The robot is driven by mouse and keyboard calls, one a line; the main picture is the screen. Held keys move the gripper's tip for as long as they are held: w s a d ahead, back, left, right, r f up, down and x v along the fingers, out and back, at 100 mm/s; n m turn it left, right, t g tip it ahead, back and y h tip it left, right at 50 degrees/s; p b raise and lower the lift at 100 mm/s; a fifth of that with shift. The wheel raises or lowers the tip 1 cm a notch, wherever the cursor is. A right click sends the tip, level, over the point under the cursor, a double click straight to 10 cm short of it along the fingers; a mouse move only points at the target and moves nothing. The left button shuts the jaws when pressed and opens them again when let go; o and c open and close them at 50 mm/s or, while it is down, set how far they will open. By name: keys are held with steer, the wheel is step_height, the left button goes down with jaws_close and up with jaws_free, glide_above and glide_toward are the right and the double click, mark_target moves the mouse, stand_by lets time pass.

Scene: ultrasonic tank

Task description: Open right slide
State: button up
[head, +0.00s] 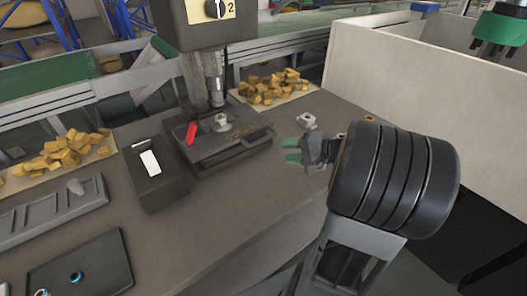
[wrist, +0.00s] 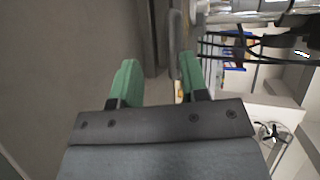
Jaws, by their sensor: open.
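The machine (head: 215,90) stands on the grey bench, with a dark flat slide plate (head: 225,150) at its base. A bar handle (head: 258,141) runs along the plate's front right edge. I cannot tell for certain which part is the right slide. My gripper (head: 291,151), with green fingertips, is open and empty to the right of the handle, with a gap between them in the head view. In the wrist view, a grey curved bar (wrist: 175,45) shows just left of the right fingertip of my gripper (wrist: 160,70); contact cannot be told.
A dark box with a white top patch (head: 150,163) stands left of the machine. A small light part (head: 307,121) lies on the bench behind my gripper. Yellow pieces (head: 272,88) lie behind. A pale wall (head: 400,80) stands at right.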

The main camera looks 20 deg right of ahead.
mark_target(263, 139)
steer(key=w+a+f, duration=0.1)
steer(key=w, duration=0.2)
steer(key=w+a+f+m+t, duration=0.1)
steer(key=w, duration=0.3)
steer(key=w+a+f+t, duration=0.1)
steer(key=w, duration=0.3)
steer(key=shift+w+a+h+b, duration=0.2)
steer(key=shift+a+h+b, duration=0.1)
steer(key=shift+h, duration=0.1)
steer(key=shift+d, duration=0.1)
steer(key=shift+c, duration=0.5)
jaws_close()
